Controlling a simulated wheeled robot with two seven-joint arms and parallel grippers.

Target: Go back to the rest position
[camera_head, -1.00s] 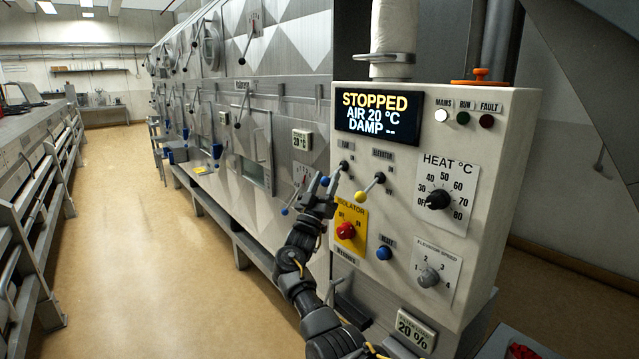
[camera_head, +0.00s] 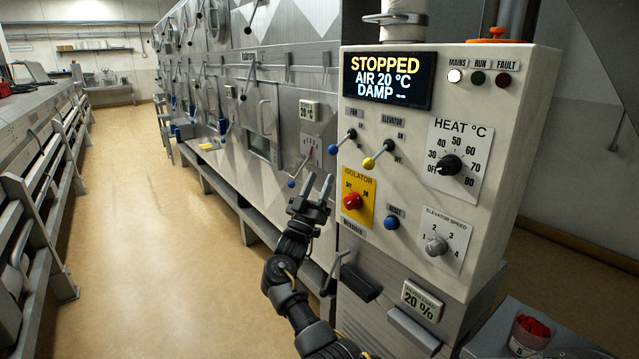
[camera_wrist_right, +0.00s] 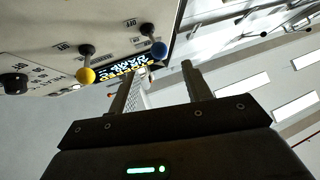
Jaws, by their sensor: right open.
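My right gripper (camera_head: 318,188) is open and empty, in the air left of the control panel (camera_head: 505,150). Its two fingers point up, apart from the blue-knobbed fan lever (camera_head: 342,142) and the red isolator knob (camera_head: 352,201). In the right wrist view the open fingers (camera_wrist_right: 157,85) show with nothing between them, and the blue knob (camera_wrist_right: 159,50) and yellow knob (camera_wrist_right: 86,75) are beyond them. The display (camera_head: 387,80) reads STOPPED, AIR 20 °C, DAMP. My left gripper is not in view.
The yellow-knobbed elevator lever (camera_head: 378,154), blue reset button (camera_head: 392,222) and heat dial (camera_head: 448,165) are on the panel. The metal dryer (camera_head: 285,60) runs along the back left. A cup of red pieces (camera_head: 530,332) stands at lower right. The floor (camera_head: 160,240) on the left is clear.

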